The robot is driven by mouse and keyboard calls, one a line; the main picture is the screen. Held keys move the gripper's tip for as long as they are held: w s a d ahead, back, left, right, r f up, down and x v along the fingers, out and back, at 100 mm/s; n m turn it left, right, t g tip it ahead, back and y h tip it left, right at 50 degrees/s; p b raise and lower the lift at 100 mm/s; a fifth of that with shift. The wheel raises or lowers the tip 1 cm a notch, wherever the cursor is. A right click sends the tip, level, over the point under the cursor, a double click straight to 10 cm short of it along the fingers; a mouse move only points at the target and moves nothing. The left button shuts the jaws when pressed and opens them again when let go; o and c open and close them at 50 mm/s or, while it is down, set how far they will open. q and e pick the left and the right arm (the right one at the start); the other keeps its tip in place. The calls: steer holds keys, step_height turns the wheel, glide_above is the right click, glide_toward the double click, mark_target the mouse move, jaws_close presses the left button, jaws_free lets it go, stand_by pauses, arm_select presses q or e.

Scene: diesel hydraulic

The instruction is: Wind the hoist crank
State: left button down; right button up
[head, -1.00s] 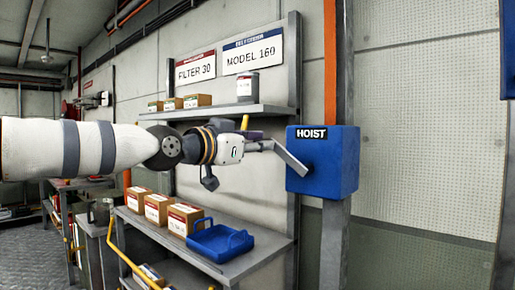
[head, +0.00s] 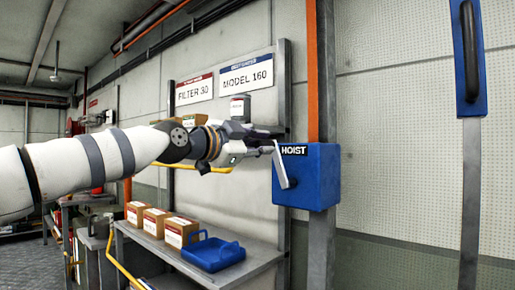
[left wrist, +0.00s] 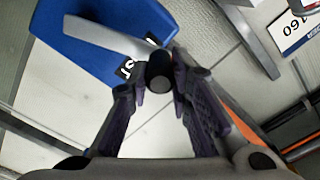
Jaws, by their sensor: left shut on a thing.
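The blue hoist box (head: 318,178) with its black HOIST label is mounted on a grey post. My left gripper (head: 268,148) is at the crank's upper end. In the left wrist view, my left gripper's dark fingers (left wrist: 160,88) are shut around the black crank handle (left wrist: 160,70), seen end-on. The crank arm (left wrist: 105,36) reaches from it across the blue box (left wrist: 85,48). My right gripper is not in view.
A shelf bench (head: 255,262) below my left arm holds several small boxes (head: 155,221) and a blue tray (head: 213,253). A canister (head: 240,108) stands above, behind the gripper. A blue panel with a black handle (head: 469,52) is at the right. A yellow rail (head: 117,260) stands at lower left.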

arm_select(q)
steer(key=s+d+m, duration=0.1)
steer(key=s+d+r+m, duration=0.1)
steer(key=d+m, duration=0.1)
steer(key=shift+p, duration=0.3)
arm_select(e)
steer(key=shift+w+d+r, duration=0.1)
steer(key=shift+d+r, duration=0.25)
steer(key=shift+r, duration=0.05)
arm_select(q)
steer(key=shift+f+m, duration=0.2)
steer(key=shift+m, duration=0.1)
steer(key=c, duration=1.5)
jaws_free()
steer(key=shift+o, duration=0.3)
steer(key=shift+s+d, duration=0.1)
steer(key=shift+d, duration=0.05)
steer(key=v, duration=1.2)
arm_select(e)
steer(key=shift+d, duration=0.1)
